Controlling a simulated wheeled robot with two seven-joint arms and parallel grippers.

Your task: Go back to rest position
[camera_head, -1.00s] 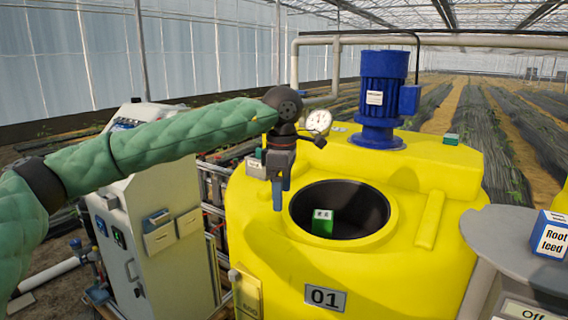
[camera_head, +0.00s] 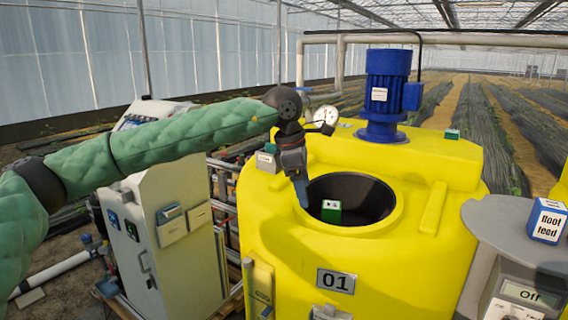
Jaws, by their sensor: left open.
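My left arm, in a green padded sleeve, reaches in from the left. My left gripper (camera_head: 303,196) points down, tilted a little to the right, in front of the left rim of the round opening in the yellow tank (camera_head: 400,260). A green box with a white top (camera_head: 331,210) is visible inside the dark opening, apart from the fingers. My right gripper is out of view.
A blue motor (camera_head: 386,95) stands on the tank behind the opening, with a pressure gauge (camera_head: 326,115) left of it. A grey cabinet (camera_head: 165,215) stands left. A blue and white "Root feed" box (camera_head: 547,221) sits on the grey stand (camera_head: 500,228) at right.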

